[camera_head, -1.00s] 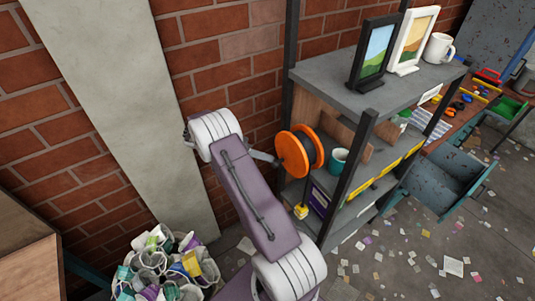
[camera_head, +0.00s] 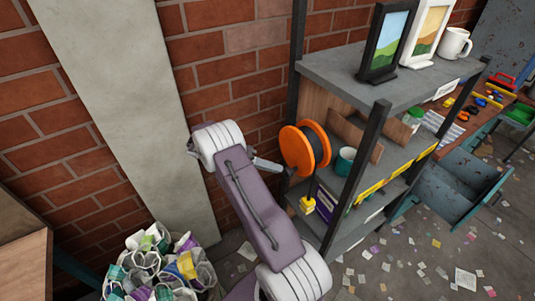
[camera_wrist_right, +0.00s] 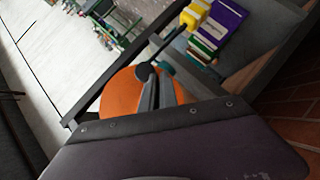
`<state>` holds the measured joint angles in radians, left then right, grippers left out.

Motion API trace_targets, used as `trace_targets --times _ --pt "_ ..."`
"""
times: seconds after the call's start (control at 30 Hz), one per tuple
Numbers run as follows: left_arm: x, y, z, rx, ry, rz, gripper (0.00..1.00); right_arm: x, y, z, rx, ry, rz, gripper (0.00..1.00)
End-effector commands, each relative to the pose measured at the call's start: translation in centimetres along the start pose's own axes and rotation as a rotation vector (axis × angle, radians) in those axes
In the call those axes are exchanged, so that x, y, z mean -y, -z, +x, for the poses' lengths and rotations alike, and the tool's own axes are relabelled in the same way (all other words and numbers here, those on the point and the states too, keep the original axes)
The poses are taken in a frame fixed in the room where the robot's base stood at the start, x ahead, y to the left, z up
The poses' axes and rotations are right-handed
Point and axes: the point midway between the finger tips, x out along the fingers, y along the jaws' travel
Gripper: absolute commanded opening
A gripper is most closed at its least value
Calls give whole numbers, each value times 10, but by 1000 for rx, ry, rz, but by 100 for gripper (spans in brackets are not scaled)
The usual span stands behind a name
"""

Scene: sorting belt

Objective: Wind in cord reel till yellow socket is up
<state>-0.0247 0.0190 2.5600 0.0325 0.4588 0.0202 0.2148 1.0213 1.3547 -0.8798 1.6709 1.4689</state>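The orange cord reel (camera_head: 300,151) is mounted at the near end of the shelf unit, beside the brick wall; its orange face also shows in the wrist view (camera_wrist_right: 118,104). The yellow socket (camera_head: 308,205) hangs below the reel, in front of the lower shelf; it also shows in the wrist view (camera_wrist_right: 194,15). My right gripper (camera_head: 282,169) is at the reel's lower left. In the wrist view its fingers (camera_wrist_right: 156,85) are close together at a dark round crank knob (camera_wrist_right: 145,72) and appear shut on it. My left gripper is out of view.
The shelf unit (camera_head: 340,68) holds picture frames, a white mug (camera_head: 455,42) and a teal mug (camera_head: 344,160) close to the reel. A bin of crumpled cups (camera_head: 160,265) stands at lower left. Paper scraps litter the floor.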

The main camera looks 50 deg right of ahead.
Motion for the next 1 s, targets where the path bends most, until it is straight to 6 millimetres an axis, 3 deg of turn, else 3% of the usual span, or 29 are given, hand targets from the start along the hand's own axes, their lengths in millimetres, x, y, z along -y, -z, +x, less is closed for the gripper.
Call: trace_targets --times 0.23,1.0 --pt "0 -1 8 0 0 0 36 -4 -10 9 2 -88 -107 0" --pt "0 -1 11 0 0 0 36 -25 -26 21 1 -95 -116 0"
